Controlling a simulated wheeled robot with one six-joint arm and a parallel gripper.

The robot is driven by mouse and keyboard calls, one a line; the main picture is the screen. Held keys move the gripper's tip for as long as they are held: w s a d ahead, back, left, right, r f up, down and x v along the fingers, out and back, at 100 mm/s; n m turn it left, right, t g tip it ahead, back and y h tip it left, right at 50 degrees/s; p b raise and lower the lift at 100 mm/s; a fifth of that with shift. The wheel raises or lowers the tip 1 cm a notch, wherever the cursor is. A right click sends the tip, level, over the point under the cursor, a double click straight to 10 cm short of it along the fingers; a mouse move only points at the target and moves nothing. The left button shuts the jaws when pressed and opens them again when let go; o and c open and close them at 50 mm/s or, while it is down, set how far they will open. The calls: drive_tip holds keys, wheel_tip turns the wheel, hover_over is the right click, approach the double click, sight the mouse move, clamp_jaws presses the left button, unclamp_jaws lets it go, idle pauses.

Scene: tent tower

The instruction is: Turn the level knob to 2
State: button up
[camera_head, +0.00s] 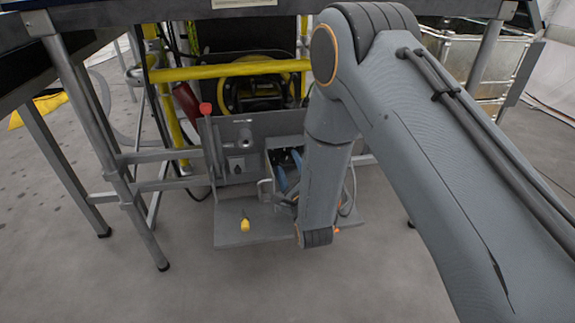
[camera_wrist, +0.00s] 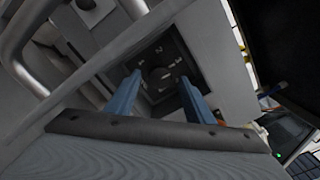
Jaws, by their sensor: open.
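The level knob (camera_wrist: 160,73) shows in the wrist view as a round dark dial on a dark square plate, with white numbers around it. I cannot read its setting clearly. My gripper (camera_wrist: 159,79) is open, with its two blue fingers spread apart and the knob seen between their tips. I cannot tell whether the fingers touch the knob or plate. In the head view the blue fingers of my gripper (camera_head: 287,166) are beside the grey panel, partly behind my arm. I cannot make out the knob there.
The grey panel (camera_head: 262,128) has a lever with a red top (camera_head: 205,109) at its left. A yellow-handled part (camera_head: 245,225) is on the low grey shelf (camera_head: 231,237). Yellow rails (camera_head: 215,71) and metal table legs (camera_head: 90,135) stand around it. Grey pipes (camera_wrist: 25,45) show in the wrist view.

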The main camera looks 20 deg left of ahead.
drive_tip(key=shift+x, duration=0.85)
drive_tip(key=c, duration=1)
drive_tip(key=shift+c, duration=0.2)
drive_tip(key=shift+n, duration=0.4)
drive_tip(key=n+p, duration=0.3)
drive_tip(key=n, duration=0.2)
drive_tip(key=shift+r+p, duration=0.1)
drive_tip(key=shift+p, duration=0.3)
drive_tip(key=n+p, duration=0.3)
drive_tip(key=n, duration=0.3)
drive_tip(key=shift+n, duration=0.4)
